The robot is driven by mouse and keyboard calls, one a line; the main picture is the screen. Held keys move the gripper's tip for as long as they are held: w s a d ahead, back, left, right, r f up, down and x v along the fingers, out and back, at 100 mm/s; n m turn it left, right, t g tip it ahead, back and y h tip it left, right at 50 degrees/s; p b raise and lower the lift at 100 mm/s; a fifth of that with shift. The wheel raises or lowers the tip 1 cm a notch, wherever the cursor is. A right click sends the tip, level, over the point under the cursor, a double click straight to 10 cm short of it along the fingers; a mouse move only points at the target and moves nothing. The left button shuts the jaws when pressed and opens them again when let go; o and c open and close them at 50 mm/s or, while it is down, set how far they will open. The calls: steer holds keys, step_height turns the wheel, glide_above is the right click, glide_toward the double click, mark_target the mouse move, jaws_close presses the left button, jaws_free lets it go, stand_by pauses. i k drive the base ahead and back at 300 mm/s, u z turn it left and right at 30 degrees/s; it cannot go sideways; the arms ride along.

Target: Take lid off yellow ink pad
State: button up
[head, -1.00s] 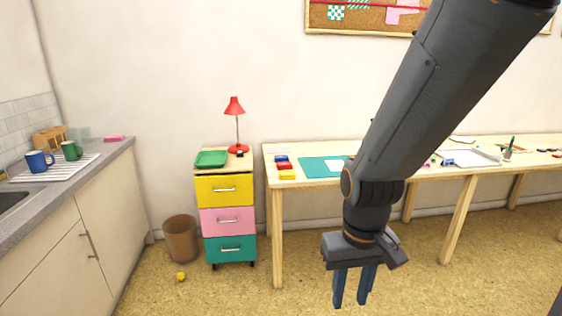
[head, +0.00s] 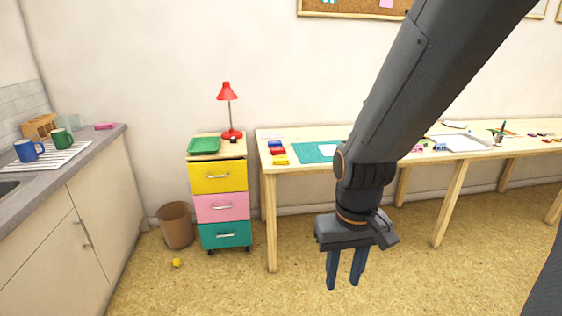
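The yellow ink pad (head: 281,162) lies near the front left corner of the wooden table (head: 262,150). It looks like a small flat yellow block; whether its lid is on is too small to tell. A red ink pad (head: 278,151) and a blue ink pad (head: 275,143) lie in a row behind it. My gripper (head: 344,286) hangs in front of the table, below the tabletop in the picture and to the right of the ink pads. Its two fingers point down and stand apart, with nothing between them.
A drawer unit (head: 219,178) with a red lamp (head: 229,108) and green tray (head: 204,145) stands left of the table. A bin (head: 176,226) and yellow ball (head: 177,262) are on the floor.

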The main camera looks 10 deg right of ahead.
mark_target(276, 159)
steer(key=z, duration=0.6)
steer(key=i, duration=0.65)
steer(key=z, duration=0.95)
steer(key=i, duration=1.45)
steer(key=u, duration=0.95)
steer(key=i, duration=0.65)
steer(key=u, duration=0.6)
